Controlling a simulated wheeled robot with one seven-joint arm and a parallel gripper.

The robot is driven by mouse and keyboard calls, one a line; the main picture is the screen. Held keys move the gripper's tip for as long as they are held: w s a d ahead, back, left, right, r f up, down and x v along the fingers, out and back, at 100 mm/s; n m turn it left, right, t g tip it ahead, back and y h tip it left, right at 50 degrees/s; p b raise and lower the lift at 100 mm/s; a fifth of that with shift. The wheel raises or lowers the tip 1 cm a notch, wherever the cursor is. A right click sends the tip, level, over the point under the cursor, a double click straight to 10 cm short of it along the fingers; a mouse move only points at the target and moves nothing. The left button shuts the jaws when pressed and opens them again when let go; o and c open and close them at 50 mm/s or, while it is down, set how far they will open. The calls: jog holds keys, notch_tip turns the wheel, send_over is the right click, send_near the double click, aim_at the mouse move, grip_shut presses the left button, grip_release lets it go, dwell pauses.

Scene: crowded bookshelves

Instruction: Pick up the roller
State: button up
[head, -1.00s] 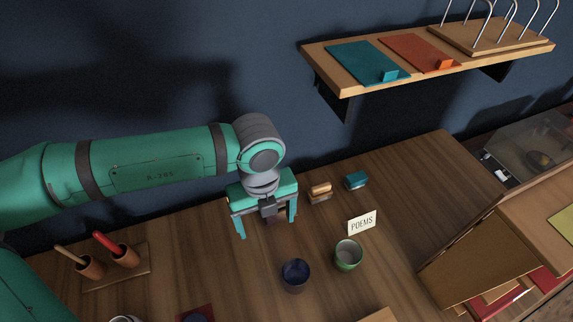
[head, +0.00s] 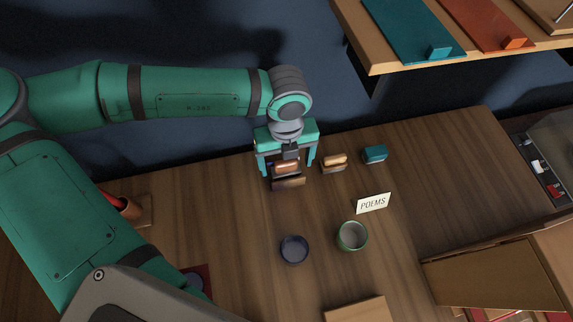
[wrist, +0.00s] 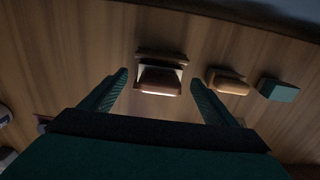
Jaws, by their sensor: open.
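A copper-brown rounded piece, which looks like the roller (head: 287,168), rests on a dark brown stand (head: 289,184) on the wooden desk. The roller (wrist: 160,82) also shows in the wrist view, just ahead of my fingers and between their lines, with pale ends. My gripper (head: 287,163) is open and empty, pointing down over the roller, one finger to each side. In the wrist view my gripper's fingers (wrist: 159,76) stand apart from it on both sides. I cannot tell the exact height gap.
A tan wooden-topped block (head: 335,162) and a teal block (head: 375,154) sit close to the right. A POEMS card (head: 373,203), a blue cup (head: 294,249) and a green cup (head: 352,236) stand nearer. A wall shelf (head: 380,58) overhangs at upper right.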

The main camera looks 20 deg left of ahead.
aim_at(286, 171)
notch_tip(286, 171, down, 5)
dwell(0.3)
jog(key=c, duration=1.3)
jog(key=shift+o, duration=0.2)
jog(key=shift+r, duration=0.2)
